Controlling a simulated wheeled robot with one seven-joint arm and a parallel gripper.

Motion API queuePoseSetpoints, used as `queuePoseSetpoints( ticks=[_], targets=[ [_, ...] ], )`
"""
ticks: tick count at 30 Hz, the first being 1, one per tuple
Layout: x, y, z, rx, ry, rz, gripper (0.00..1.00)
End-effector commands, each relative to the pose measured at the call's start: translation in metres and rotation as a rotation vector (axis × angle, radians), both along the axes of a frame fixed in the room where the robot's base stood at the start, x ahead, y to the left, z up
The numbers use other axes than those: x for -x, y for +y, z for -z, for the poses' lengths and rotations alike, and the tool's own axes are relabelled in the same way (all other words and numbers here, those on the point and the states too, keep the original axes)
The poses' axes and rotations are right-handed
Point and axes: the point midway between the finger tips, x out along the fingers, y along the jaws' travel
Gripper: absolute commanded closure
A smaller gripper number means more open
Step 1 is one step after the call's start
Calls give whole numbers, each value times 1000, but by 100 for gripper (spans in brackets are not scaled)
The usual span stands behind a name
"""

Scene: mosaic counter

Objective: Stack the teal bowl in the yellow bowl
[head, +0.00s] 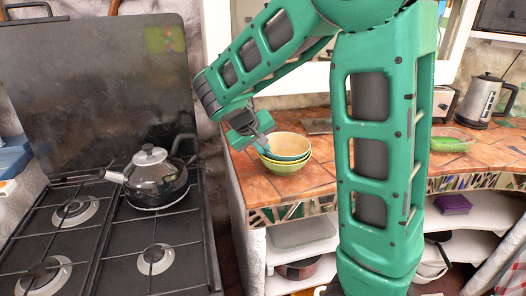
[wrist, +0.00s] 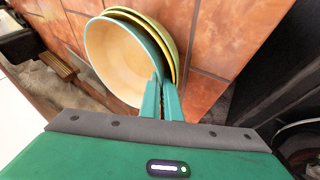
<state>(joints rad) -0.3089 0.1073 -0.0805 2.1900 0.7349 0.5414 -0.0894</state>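The teal bowl (wrist: 112,55), with a teal rim and a cream inside, sits nested in the yellow bowl (wrist: 177,62) in the wrist view. In the head view, the teal bowl (head: 291,157) shows as a band above the yellow-green outside of the yellow bowl (head: 287,168), which stands on the tiled counter. My gripper (wrist: 162,90) is at the teal bowl's near rim, one finger inside and one outside, closed on the wall. In the head view, my gripper (head: 263,150) reaches the bowls' left side. The contact between the two bowls is hidden.
The counter (head: 256,184) has free tiles around the bowls. A green dish (head: 450,144) and a kettle (head: 487,101) stand farther right. A stove (head: 112,240) with a lidded pot (head: 155,180) is at the left. Shelves are below the counter.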

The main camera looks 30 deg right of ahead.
Motion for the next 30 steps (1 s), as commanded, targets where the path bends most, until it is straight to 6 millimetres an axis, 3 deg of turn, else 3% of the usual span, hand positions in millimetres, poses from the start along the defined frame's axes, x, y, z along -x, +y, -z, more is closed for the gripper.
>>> queuePoseSetpoints(
  ticks=[1, 3, 17, 30],
  targets=[
    [0, 0, 1, -1, 2, -1, 92],
    [0, 1, 1, -1, 2, -1, 78],
    [1, 4, -5, -2, 4, -5, 78],
    [21, 47, -72, -2, -2, -4, 78]
  ],
)
